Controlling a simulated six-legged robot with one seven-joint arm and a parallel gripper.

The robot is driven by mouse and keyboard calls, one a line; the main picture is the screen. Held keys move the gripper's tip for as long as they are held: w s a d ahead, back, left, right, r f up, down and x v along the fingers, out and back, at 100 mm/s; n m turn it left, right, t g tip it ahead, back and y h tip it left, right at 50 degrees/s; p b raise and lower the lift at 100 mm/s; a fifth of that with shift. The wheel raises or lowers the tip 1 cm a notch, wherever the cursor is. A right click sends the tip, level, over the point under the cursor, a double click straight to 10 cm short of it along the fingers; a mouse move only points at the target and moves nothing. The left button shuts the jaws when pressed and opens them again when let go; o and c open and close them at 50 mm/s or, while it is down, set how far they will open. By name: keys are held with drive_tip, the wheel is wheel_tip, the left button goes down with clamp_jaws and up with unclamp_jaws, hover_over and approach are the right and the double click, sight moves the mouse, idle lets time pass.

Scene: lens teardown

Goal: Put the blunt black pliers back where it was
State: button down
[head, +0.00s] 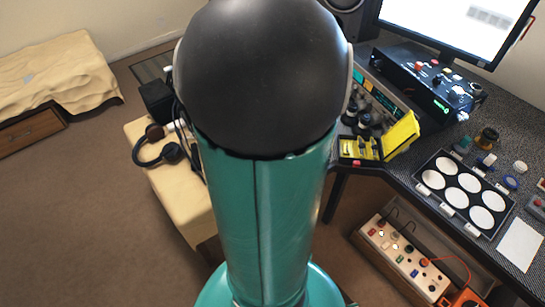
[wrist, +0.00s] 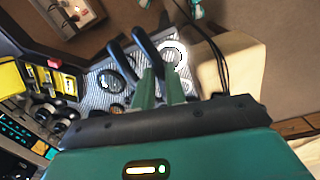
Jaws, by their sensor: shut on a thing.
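My gripper (wrist: 160,86) shows in the wrist view with its two green fingers close together. Black pliers (wrist: 150,52), seen as two curved dark arms, stick out past the fingertips, and the gripper is shut on them. They appear to be held above the desk surface. The pliers' far end and the exact grip are partly hidden by the fingers. In the head view my own arm covers the middle, so neither gripper nor pliers shows there.
An open yellow case (head: 401,133) stands at the desk's near edge; it also shows at left in the wrist view (wrist: 12,78). A black tray with white discs (head: 448,209) lies to its right. Headphones (head: 153,153) rest on a cream-covered surface (head: 187,199) at left.

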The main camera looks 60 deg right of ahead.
drive_tip(key=w+d+f, duration=0.2)
drive_tip(key=d+f, duration=0.1)
drive_tip(key=w+d+f, duration=0.6)
drive_tip(key=d, duration=0.1)
drive_tip(key=shift+w, duration=0.15)
drive_tip(key=shift+w+d+f, duration=0.25)
drive_tip(key=shift+f, duration=0.15)
drive_tip(key=shift+w+f, duration=0.1)
drive_tip(key=shift+f, duration=1.55)
drive_tip(key=shift+f, duration=0.55)
drive_tip(key=c, duration=1.4)
unclamp_jaws()
drive_tip(key=shift+c, duration=0.2)
